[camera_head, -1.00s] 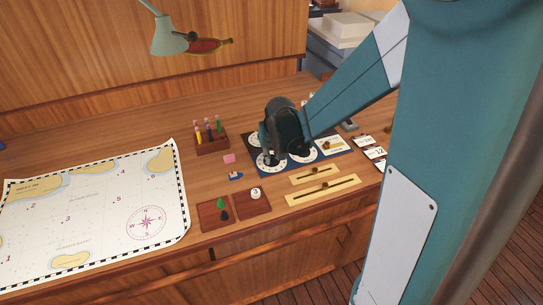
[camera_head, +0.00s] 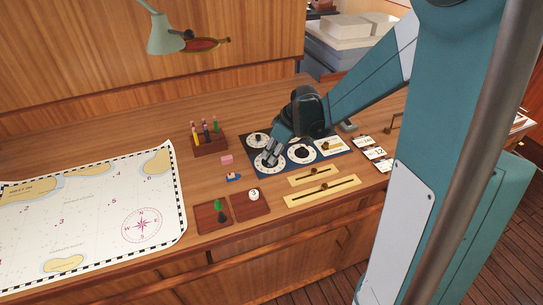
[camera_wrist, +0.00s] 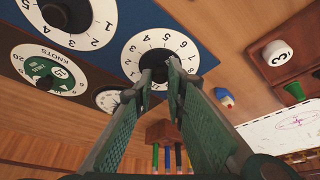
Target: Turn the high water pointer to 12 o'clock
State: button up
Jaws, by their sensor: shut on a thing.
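A blue board (camera_head: 320,156) on the desk carries several round white dials with black centre knobs. My gripper (camera_head: 266,160) reaches down from the right to the front-left dial (camera_head: 258,167). In the wrist view the same numbered white dial (camera_wrist: 186,47) shows, and my gripper (camera_wrist: 160,72) is shut on its black centre knob (camera_wrist: 152,59). The fingers cover part of the knob and dial face, so I cannot tell which number the pointer faces. I cannot read a high water label.
A larger dial (camera_head: 301,153) sits just right, and a KNOTS dial (camera_wrist: 47,72) shows in the wrist view. Brass sliders (camera_head: 322,190), wooden trays (camera_head: 212,216), a pen holder (camera_head: 209,144) and a chart (camera_head: 90,215) surround the board. A pink block (camera_head: 226,160) lies left of it.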

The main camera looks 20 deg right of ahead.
jog(key=shift+w+d+n+g+y+b, duration=0.15)
jog(key=shift+n+g+y+b, duration=0.25)
jog(key=shift+n, duration=1.3)
jog(key=o, duration=0.9)
jog(key=shift+r, duration=0.15)
jog(key=v, duration=1.1)
jog(key=shift+d+r, duration=0.2)
jog(key=shift+r, duration=0.15)
jog(key=shift+a, duration=0.1)
